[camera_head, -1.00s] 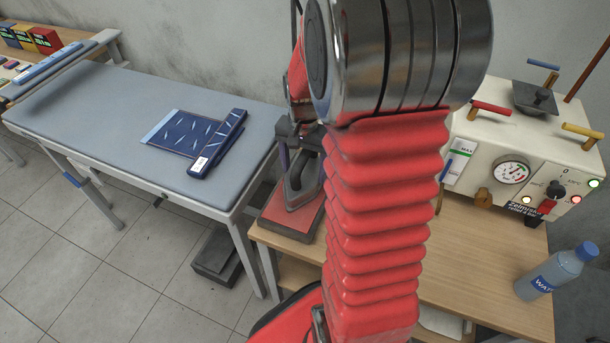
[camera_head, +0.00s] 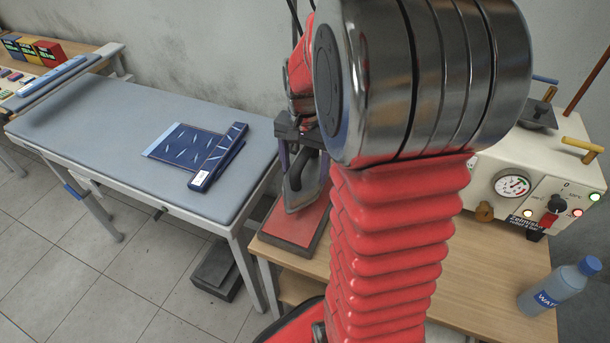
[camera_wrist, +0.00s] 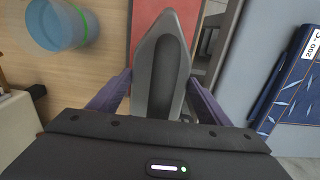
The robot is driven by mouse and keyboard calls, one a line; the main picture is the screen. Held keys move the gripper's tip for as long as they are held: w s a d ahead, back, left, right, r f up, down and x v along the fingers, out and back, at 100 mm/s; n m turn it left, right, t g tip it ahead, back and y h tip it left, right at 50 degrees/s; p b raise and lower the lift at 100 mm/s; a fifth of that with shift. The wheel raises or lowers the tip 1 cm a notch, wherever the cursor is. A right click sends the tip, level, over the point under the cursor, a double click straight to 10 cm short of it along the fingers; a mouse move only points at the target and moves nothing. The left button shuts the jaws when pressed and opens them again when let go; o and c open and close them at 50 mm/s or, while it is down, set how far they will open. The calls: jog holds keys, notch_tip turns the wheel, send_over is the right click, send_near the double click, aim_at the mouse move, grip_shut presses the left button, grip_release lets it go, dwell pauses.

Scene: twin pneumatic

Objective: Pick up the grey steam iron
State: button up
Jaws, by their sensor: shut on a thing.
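The grey steam iron (camera_head: 306,188) is near the red rest pad (camera_head: 288,222) on the wooden table, partly hidden by my arm in the head view. In the wrist view the iron (camera_wrist: 163,62) points away from me, with its dark handle along the middle. My gripper (camera_wrist: 160,92) has a purple finger on each side of the iron and is shut on it. In the head view my gripper (camera_head: 301,158) reaches down onto the iron from above. The iron looks a little above the pad, slightly tilted.
The padded ironing table (camera_head: 100,130) stands at left with a folded blue patterned cloth (camera_head: 195,150). A cream steam generator (camera_head: 535,165) stands behind at right. A blue water bottle (camera_head: 560,285) stands on the wooden table (camera_head: 480,270) at front right. Bare tabletop lies between them.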

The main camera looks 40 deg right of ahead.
aim_at(305, 152)
jog(key=shift+r, duration=2.4)
jog(key=shift+s, duration=0.1)
